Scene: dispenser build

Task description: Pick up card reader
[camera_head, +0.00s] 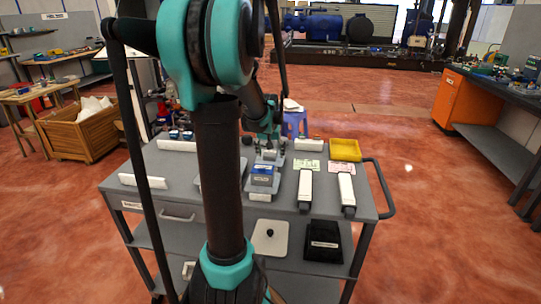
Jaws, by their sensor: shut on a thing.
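A cart with a grey top (228,205) stands in front of me. My gripper (268,155) reaches down over the middle of its top, small in the picture and partly hidden by my arm. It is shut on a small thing. A blue and grey block, which looks like the card reader (262,176), is at the fingertips on their near side. The exact contact is too small to see, and I cannot tell whether the block is lifted or still rests on the grey piece below it.
Two white-topped long dark parts (305,188) and (347,192) lie at the right. A yellow tray (345,149) sits at the back right, near green and pink labels. White bars lie at the left. A black bin (323,242) is on the shelf below.

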